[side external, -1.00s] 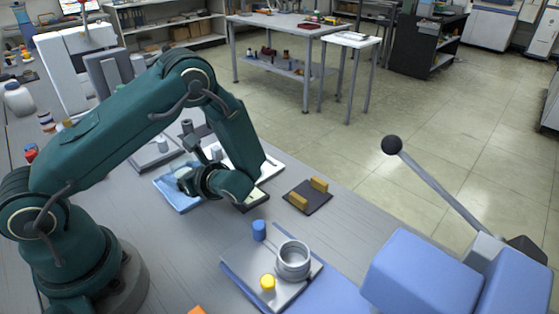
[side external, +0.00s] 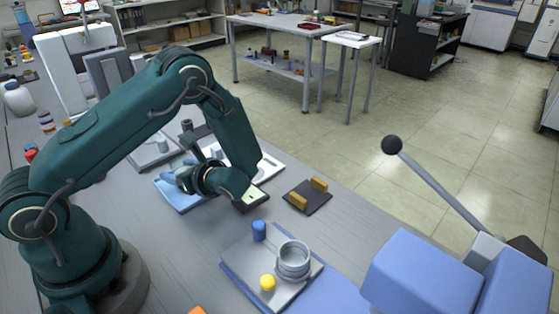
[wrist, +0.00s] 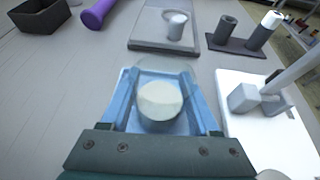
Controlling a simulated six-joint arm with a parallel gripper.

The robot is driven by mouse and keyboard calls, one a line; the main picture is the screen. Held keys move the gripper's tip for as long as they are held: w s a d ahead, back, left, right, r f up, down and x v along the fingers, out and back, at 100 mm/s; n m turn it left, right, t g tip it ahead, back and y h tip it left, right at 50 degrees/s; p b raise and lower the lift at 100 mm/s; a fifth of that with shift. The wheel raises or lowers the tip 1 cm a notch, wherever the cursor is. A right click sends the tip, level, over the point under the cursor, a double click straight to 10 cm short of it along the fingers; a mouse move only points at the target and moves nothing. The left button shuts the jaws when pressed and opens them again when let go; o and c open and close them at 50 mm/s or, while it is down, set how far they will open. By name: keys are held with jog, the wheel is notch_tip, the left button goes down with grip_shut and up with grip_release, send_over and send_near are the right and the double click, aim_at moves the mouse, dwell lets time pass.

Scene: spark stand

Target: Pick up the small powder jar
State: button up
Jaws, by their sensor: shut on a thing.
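The small powder jar (wrist: 160,101) shows in the wrist view as a round, cream-white shape between my fingers, with a clear, glassy rim behind it. My gripper (wrist: 163,92) is shut on it, with one bluish finger on each side. A light blue tray or mat (side external: 181,202) lies beneath my gripper in the side view. There the jar is mostly hidden by my wrist, so its height above the blue surface is hard to tell.
A grey tray with a white cylinder (wrist: 176,26) stands beyond the jar. A dark holder (wrist: 238,44) and a white board (wrist: 262,130) are to the right. A purple object (wrist: 97,13) lies at the upper left. Nearer the side camera is a tray with a metal ring (side external: 293,260).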

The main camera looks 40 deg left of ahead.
jog(key=shift+r, duration=1.35)
jog(key=s+a+r, duration=0.5)
jog(key=s+r, duration=0.2)
jog(key=s, duration=0.3)
jog(key=shift+s+r, duration=0.15)
jog(key=shift+r, duration=0.25)
jog(key=shift+a, duration=0.15)
